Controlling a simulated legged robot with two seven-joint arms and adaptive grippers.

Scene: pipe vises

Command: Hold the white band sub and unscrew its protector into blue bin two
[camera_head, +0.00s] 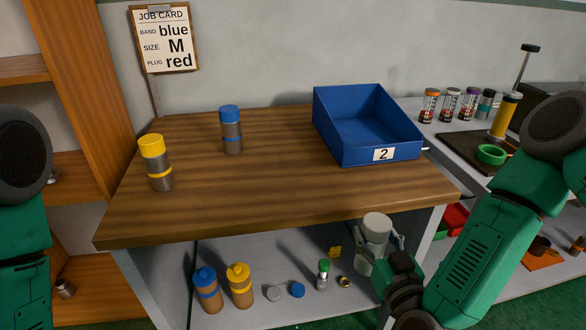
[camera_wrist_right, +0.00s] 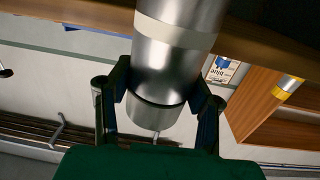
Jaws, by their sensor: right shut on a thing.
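The white band sub (camera_head: 375,230) is a grey metal cylinder held just in front of the bench's front edge, at the lower right of the head view. In the wrist view the sub (camera_wrist_right: 178,60) shows a pale white band near the top of the picture. My right gripper (camera_head: 384,246) is shut on it, with one finger on each side of the metal body. Blue bin two (camera_head: 383,154), marked "2", stands empty at the bench's back right. My left arm shows at the left edge; its gripper is out of view. I cannot clearly tell the protector from the body.
A yellow-capped sub (camera_head: 155,160) and a blue-capped sub (camera_head: 231,130) stand upright on the wooden bench (camera_head: 270,205). Several pieces lie on the shelf below. A side table at right carries small tubes and a green ring (camera_head: 491,154). The bench's middle is clear.

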